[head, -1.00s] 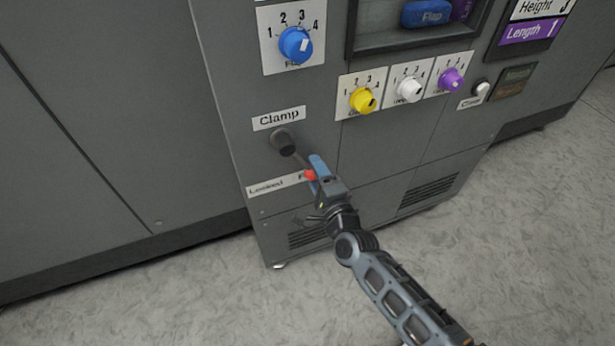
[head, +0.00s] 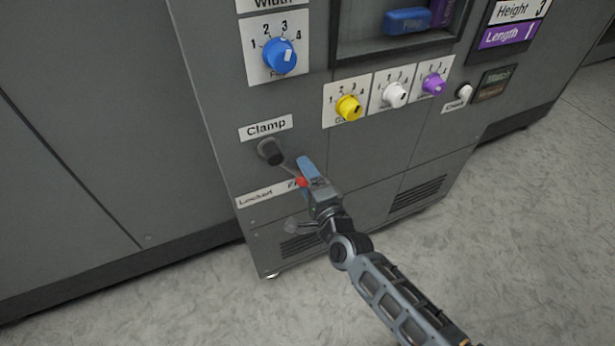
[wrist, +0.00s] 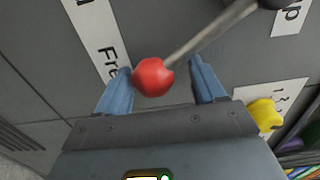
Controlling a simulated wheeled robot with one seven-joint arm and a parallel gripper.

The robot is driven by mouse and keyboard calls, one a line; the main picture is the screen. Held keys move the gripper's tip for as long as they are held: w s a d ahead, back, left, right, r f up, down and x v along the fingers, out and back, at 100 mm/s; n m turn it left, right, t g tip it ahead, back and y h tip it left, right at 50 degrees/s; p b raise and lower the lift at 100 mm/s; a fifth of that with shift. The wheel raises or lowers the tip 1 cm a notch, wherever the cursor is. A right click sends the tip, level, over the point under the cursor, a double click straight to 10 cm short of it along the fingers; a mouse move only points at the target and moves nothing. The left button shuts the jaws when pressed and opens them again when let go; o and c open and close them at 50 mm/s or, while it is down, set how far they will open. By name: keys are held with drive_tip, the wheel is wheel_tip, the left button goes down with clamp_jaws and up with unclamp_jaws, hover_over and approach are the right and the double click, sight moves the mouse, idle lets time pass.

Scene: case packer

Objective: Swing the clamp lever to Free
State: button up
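The clamp lever is a thin grey rod (wrist: 212,33) on a dark round pivot (head: 270,152), with a red ball knob (head: 302,182) at its end. It slants down and right from the pivot, near the right end of the Locked/Free label strip (head: 264,195), beside the partly hidden word Free. My gripper (head: 306,172) is at the knob. In the wrist view my gripper (wrist: 161,68) has its two blue fingers apart, with the red knob (wrist: 153,77) between them. The knob is against or very near the left finger, with a clear gap to the right finger.
Above the lever are the Clamp label (head: 265,128) and a blue dial (head: 279,56). Yellow (head: 348,107), white (head: 395,95) and purple (head: 433,83) knobs sit to the right. The panel below the lever has vents (head: 418,194). Open floor (head: 500,250) lies in front.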

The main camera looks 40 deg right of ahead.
drive_tip(key=shift+s+d+f, duration=0.1)
drive_tip(key=shift+s, duration=0.05)
drive_tip(key=shift+s, duration=0.25)
drive_tip(key=v, duration=0.7)
idle(0.4)
drive_tip(key=s+a+r+n+y+p, duration=0.1)
drive_tip(key=s+a+r+n, duration=0.1)
drive_tip(key=s+n, duration=0.3)
drive_tip(key=s+a+r+n+y, duration=0.1)
drive_tip(key=s+a+r+n, duration=0.2)
drive_tip(key=s, duration=0.4)
drive_tip(key=s+a+r+n+y+p, duration=0.1)
drive_tip(key=s+a+r+n+y, duration=0.15)
drive_tip(key=s, duration=0.35)
drive_tip(key=s+a+r+n+g+y+p, duration=0.1)
drive_tip(key=s+a+r+n+g, duration=0.1)
drive_tip(key=s+r+n, duration=0.9)
drive_tip(key=shift+s+a+r+p, duration=0.35)
drive_tip(key=shift+s+a+r, duration=0.15)
drive_tip(key=shift+r, duration=0.4)
